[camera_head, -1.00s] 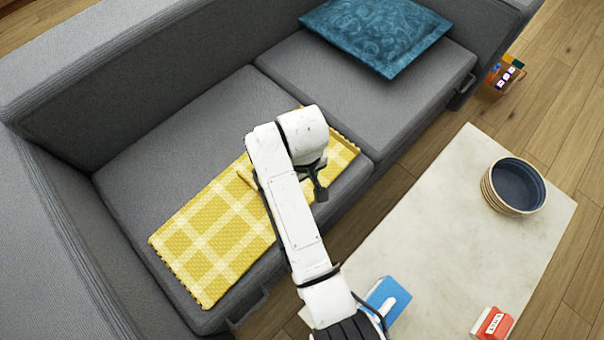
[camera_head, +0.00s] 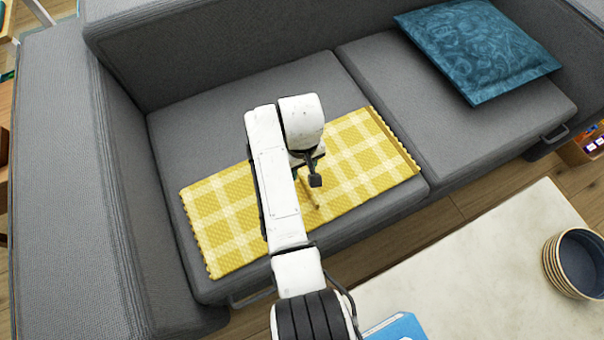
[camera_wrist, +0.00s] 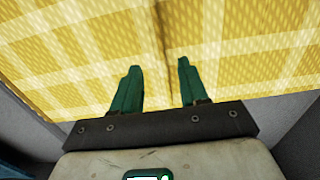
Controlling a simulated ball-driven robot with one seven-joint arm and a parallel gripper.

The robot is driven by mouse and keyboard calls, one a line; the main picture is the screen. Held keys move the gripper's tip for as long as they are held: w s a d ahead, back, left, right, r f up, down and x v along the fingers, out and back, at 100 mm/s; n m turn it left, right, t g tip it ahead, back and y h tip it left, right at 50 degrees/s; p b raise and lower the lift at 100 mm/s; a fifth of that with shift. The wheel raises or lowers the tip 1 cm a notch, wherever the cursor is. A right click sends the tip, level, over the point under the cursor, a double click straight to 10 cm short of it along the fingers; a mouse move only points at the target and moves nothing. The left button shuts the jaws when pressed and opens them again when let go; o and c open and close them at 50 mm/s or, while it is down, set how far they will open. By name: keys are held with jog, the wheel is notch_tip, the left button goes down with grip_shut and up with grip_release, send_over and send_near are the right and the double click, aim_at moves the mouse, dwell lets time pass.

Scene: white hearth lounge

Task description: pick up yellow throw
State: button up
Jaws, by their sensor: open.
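The yellow throw (camera_head: 350,160), with a pale checked pattern, lies spread flat on the left seat cushion of the grey sofa in the head view. It has a narrow raised ridge (camera_head: 313,193) near its middle, just right of my arm. My arm hides part of it. In the wrist view the throw (camera_wrist: 70,50) fills most of the picture. My gripper (camera_wrist: 157,68) is open there, its two green fingers apart and pointing at the throw, with a dark crease line between them. Nothing is held. Whether the fingertips touch the cloth I cannot tell.
The grey sofa (camera_head: 190,115) has a blue cushion (camera_head: 480,45) on its right seat. A pale table (camera_head: 470,260) stands in front, with a dark bowl stack (camera_head: 580,262) and a blue box (camera_head: 400,328). Wooden floor shows between sofa and table.

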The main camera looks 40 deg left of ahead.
aim_at(302, 175)
notch_tip(302, 175, down, 4)
jog(key=shift+s+d+r+b, duration=0.1)
jog(key=shift+b, duration=0.55)
jog(key=shift+c, duration=0.2)
grip_shut()
